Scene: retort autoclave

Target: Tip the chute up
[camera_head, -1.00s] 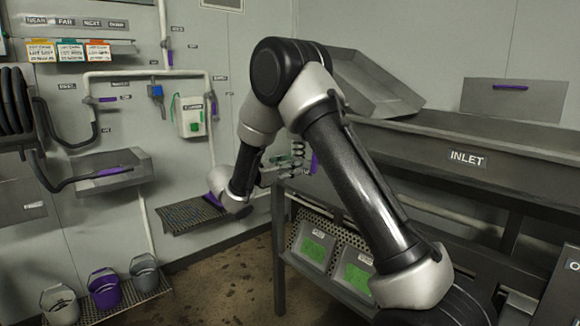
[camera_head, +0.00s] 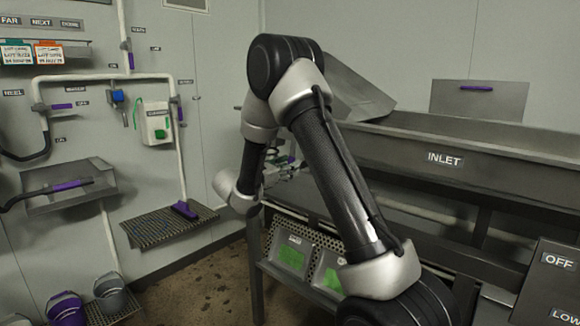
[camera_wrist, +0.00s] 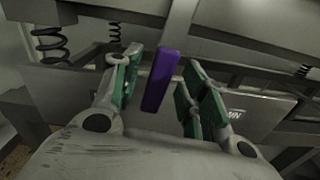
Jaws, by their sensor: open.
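A purple handle (camera_wrist: 161,80) stands between the fingers of my gripper (camera_wrist: 160,88) in the wrist view. The fingers, with green pads, are open on either side of it, with a gap to each pad. I cannot tell whether it touches the palm. In the head view my gripper (camera_head: 284,171) is small and partly hidden by my arm, beside the front left of the inlet trough (camera_head: 444,160). A sloping grey metal tray (camera_head: 350,97), apparently the chute, rises behind the trough's left end. My arm hides its lower left part.
Coil springs (camera_wrist: 50,42) and grey frame bars surround the handle. A perforated shelf (camera_head: 160,224) with a purple-handled tool projects from the left wall. Buckets (camera_head: 66,308) stand at lower left. Wet floor (camera_head: 215,285) is clear between wall and bench.

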